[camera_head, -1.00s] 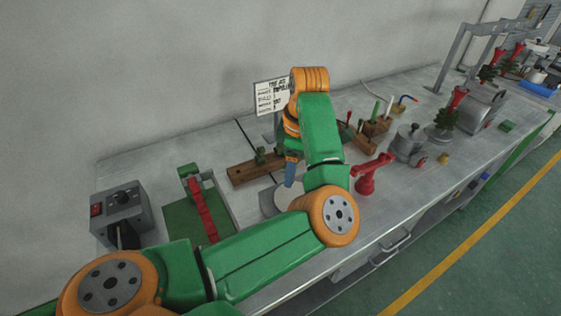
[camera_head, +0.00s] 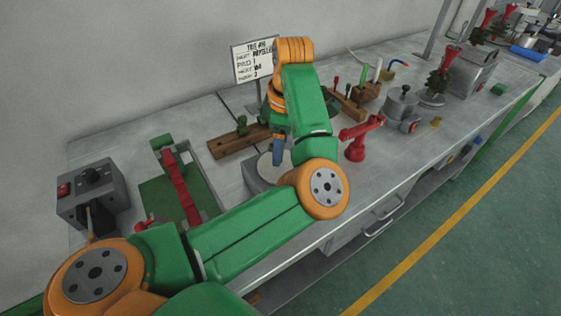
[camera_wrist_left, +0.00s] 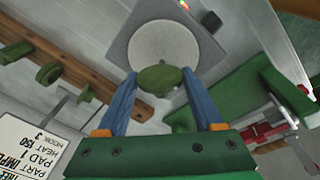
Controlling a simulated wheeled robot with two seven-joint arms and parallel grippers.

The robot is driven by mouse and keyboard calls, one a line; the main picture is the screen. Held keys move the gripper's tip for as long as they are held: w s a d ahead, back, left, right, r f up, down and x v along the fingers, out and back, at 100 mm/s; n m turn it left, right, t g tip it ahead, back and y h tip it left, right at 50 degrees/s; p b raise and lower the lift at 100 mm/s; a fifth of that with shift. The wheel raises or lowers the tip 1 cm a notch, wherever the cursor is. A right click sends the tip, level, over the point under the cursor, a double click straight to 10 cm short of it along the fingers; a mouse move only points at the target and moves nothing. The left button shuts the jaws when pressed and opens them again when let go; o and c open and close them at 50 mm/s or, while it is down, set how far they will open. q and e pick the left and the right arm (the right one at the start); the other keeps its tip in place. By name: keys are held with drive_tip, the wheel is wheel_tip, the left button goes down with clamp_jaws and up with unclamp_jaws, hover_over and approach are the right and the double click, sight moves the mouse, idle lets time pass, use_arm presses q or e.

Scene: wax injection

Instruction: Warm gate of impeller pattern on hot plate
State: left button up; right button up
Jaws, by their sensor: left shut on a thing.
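The hot plate (camera_head: 254,184) is a pale round disc on a grey square body, partly hidden behind my left arm. In the left wrist view the hot plate (camera_wrist_left: 160,40) lies just beyond the fingertips. My left gripper (camera_wrist_left: 158,82) has its blue fingers shut on a small dark green piece, the impeller pattern (camera_wrist_left: 159,77). In the head view the left gripper (camera_head: 278,151) is over or beside the plate's far side, and the pattern is hidden. I cannot tell whether the pattern touches the plate. My right gripper is not in view.
A wooden rack (camera_head: 225,147) with green pieces lies behind the plate. A sign (camera_head: 254,61) stands at the back. A green fixture with a red bar (camera_head: 181,187) and a grey control box (camera_head: 94,195) are left. A red stand (camera_head: 356,148) and metal pot (camera_head: 400,107) are right.

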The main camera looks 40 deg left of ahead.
use_arm(q)
drive_tip(key=shift+f+b, duration=0.3)
drive_tip(key=shift+f, duration=0.3)
idle(0.7)
drive_tip(key=shift+p, duration=0.45)
idle(1.6)
wheel_tip(320, 180, up, 6)
drive_tip(key=p, duration=0.7)
drive_tip(key=shift+r, duration=0.2)
drive_tip(key=shift+f, duration=0.25)
idle(0.5)
